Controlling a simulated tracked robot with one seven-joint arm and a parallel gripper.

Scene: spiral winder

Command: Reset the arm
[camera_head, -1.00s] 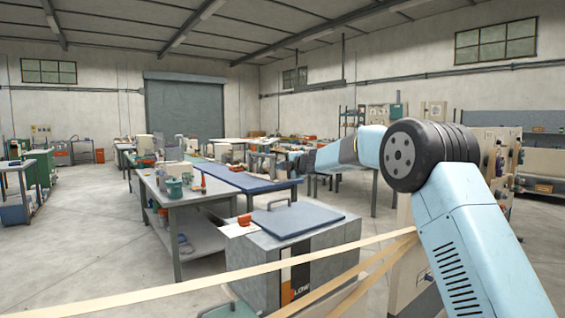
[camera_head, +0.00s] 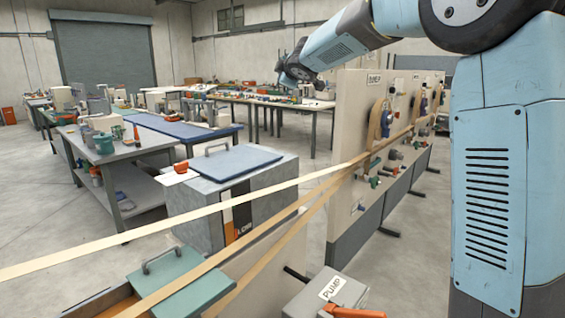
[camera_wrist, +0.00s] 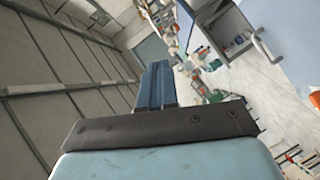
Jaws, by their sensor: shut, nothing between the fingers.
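My arm, light blue with a black round joint, rises along the right side of the head view and reaches left across the top. My gripper (camera_head: 283,76) is at its far end, small and dark, in the air above the far workbenches and left of the panel row. In the wrist view, my gripper's two blue fingers (camera_wrist: 157,68) stand together in the middle, shut with nothing between them. The wrist view is tilted, with the ceiling at left and benches at right.
Beige machine panels (camera_head: 350,125) with reels stand close to my arm. Pale strips (camera_head: 170,222) cross the foreground. A grey box with a blue lid (camera_head: 232,163) and a box marked PUMP (camera_head: 328,298) stand near.

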